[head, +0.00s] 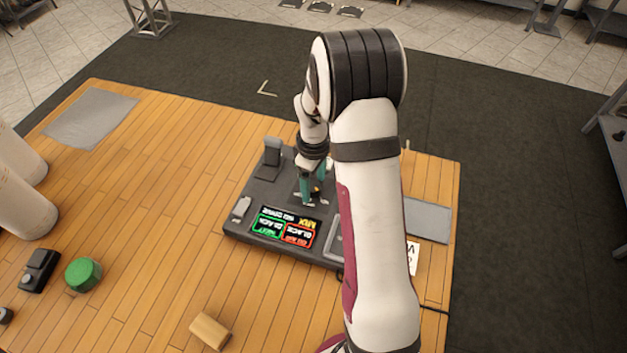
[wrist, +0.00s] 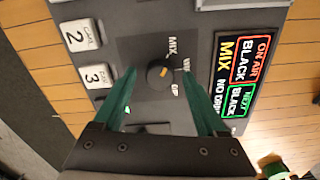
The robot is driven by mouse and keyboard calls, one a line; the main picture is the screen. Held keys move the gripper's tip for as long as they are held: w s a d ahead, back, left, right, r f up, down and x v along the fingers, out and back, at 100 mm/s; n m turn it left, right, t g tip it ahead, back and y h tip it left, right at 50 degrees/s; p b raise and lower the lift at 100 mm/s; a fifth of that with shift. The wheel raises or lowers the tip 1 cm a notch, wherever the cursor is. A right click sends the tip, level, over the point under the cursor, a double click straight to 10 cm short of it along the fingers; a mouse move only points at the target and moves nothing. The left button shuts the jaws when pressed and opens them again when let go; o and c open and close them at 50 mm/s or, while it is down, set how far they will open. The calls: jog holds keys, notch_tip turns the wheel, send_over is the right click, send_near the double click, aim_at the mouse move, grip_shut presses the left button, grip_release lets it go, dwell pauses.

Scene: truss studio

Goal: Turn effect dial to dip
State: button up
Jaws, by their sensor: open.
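The effect dial (wrist: 157,77) is a small dark round knob with a yellow mark, on a dark square plate of the console (wrist: 203,22). Labels MIX, a partly covered WIPE and DIP curve along its right side. The yellow mark points up and right, not toward DIP. My gripper (wrist: 158,70) is open, with one green finger on each side of the dial in the wrist view; contact cannot be told. In the head view my gripper (head: 311,200) points down over the console (head: 262,190), and its fingers mostly hide the dial.
The console's screen (head: 285,229) shows ON AIR BLACK, NEXT BLACK and a yellow MIX. White numbered buttons (wrist: 96,76) and a lever (head: 272,152) are near the dial. A green cylinder (head: 83,273) and a wooden block (head: 210,331) lie farther off on the wooden floor.

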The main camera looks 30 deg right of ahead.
grip_shut()
dwell(0.4)
jog(key=shift+m, duration=0.4)
jog(key=m, duration=1.6)
jog(key=shift+m, duration=0.3)
jog(key=m, duration=0.5)
jog(key=shift+m, duration=0.3)
